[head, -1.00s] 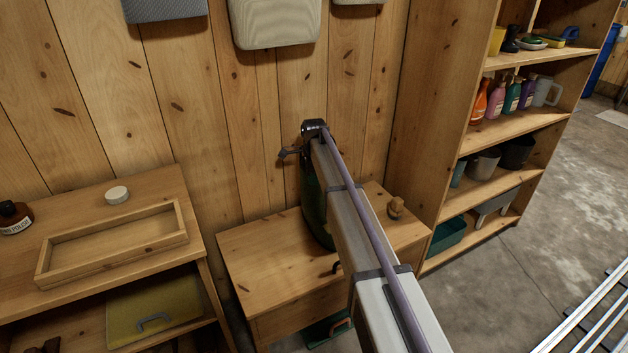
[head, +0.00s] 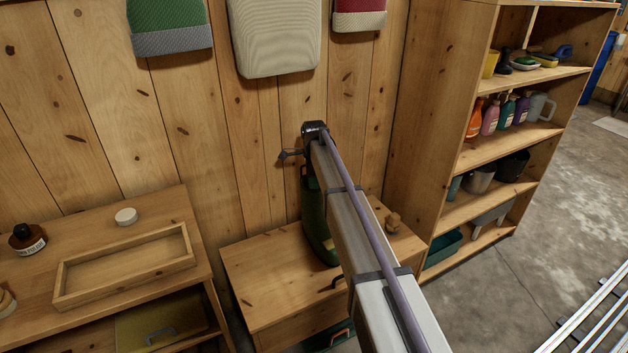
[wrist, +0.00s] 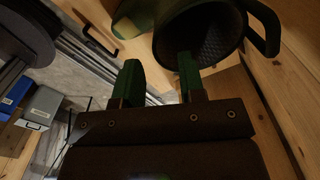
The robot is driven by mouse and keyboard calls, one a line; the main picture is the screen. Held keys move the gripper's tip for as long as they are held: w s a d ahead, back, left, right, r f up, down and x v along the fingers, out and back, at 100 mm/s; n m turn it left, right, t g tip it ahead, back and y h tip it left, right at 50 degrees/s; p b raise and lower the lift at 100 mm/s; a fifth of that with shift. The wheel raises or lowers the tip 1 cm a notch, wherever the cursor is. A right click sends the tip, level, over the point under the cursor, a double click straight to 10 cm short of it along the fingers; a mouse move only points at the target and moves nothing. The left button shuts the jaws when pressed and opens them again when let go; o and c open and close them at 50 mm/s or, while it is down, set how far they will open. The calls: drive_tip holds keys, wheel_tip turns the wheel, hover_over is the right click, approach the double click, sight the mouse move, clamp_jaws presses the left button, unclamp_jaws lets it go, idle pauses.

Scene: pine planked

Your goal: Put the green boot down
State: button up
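The green boot (head: 315,225) stands upright on the low wooden bench (head: 262,272) in the head view, partly hidden behind my arm. In the wrist view its dark open top (wrist: 208,35), with a black loop at the right, fills the upper middle. My gripper (wrist: 158,68) has its two green-tipped fingers apart, with grey floor showing between them. The right finger overlaps the boot's rim in the picture; the left one is outside it. I cannot tell whether either touches the boot. My gripper is hidden in the head view.
A tall shelf unit (head: 432,130) stands close on the right. A table with an empty wooden tray (head: 72,298) and a brown bottle (head: 27,239) is on the left. The bench's left part is clear.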

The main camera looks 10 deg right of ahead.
wheel_tip(320, 180, up, 5)
drive_tip(key=p, duration=0.3)
drive_tip(key=s+n, duration=1.9)
drive_tip(key=s, duration=2.1)
wheel_tip(320, 180, up, 13)
drive_tip(key=p, duration=1.2)
drive_tip(key=shift+f+p, duration=0.15)
drive_tip(key=shift+p, duration=0.15)
drive_tip(key=shift+w, duration=0.1)
